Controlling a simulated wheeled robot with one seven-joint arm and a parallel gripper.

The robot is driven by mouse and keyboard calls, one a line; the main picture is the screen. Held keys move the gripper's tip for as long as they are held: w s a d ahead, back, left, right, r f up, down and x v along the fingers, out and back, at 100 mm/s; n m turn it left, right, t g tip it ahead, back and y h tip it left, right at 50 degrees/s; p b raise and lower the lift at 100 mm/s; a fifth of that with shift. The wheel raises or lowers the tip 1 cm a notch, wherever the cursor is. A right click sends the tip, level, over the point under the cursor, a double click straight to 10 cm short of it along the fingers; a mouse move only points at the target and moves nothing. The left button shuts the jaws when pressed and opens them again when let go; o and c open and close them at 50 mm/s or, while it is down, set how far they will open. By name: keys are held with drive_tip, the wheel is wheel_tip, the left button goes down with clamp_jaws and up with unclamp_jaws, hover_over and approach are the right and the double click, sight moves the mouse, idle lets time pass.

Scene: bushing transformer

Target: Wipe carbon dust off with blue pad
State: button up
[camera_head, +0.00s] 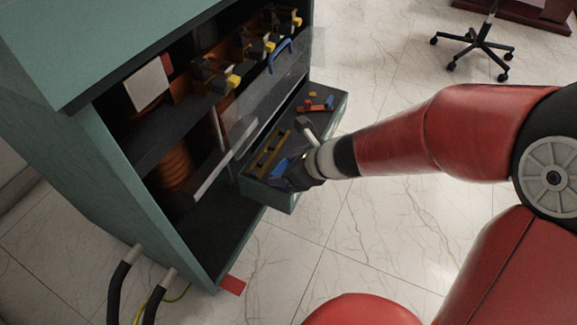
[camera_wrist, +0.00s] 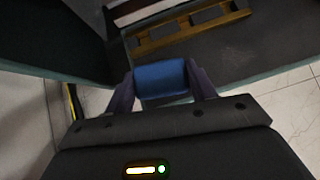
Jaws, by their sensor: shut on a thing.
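The blue pad (camera_wrist: 161,80) is between the two fingers of my gripper (camera_wrist: 163,88) in the wrist view. My gripper is shut on it. In the head view my gripper (camera_head: 290,180) is over the near end of the open drawer (camera_head: 286,205), and the blue pad (camera_head: 279,168) shows just at its left. I cannot tell whether the pad touches anything below it. No carbon dust can be made out in these frames.
The green cabinet (camera_head: 95,150) stands open, with copper coils (camera_head: 176,165) and yellow-tipped clamps inside. A clear panel with a blue handle (camera_head: 280,55) is in front. The drawer holds a yellow slotted rack (camera_head: 268,155) and orange tools (camera_head: 316,106). Black cables (camera_head: 120,285) stand at lower left.

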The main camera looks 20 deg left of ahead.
drive_tip(key=shift+a+f, duration=0.1)
drive_tip(key=shift+a, duration=0.65)
drive_tip(key=shift+w+d+p, duration=0.2)
drive_tip(key=shift+w+p, duration=0.65)
drive_tip(key=shift+w, duration=1.55)
drive_tip(key=shift+w+d+p, duration=0.2)
drive_tip(key=shift+w+p, duration=0.4)
drive_tip(key=shift+w, duration=1.1)
drive_tip(key=shift+w+d+p, duration=0.15)
drive_tip(key=shift+w+p, duration=0.55)
drive_tip(key=shift+w, duration=0.7)
drive_tip(key=shift+s+d, duration=0.1)
drive_tip(key=shift+d, duration=0.25)
drive_tip(key=shift+s+a+b, duration=0.15)
drive_tip(key=shift+s+b, duration=0.65)
drive_tip(key=shift+s, duration=0.35)
drive_tip(key=shift+s+a+b, duration=0.2)
drive_tip(key=shift+s+b, duration=0.6)
drive_tip(key=shift+s, duration=1.35)
drive_tip(key=shift+s+a+b, duration=0.15)
drive_tip(key=shift+s+b, duration=0.65)
drive_tip(key=shift+s, duration=1.3)
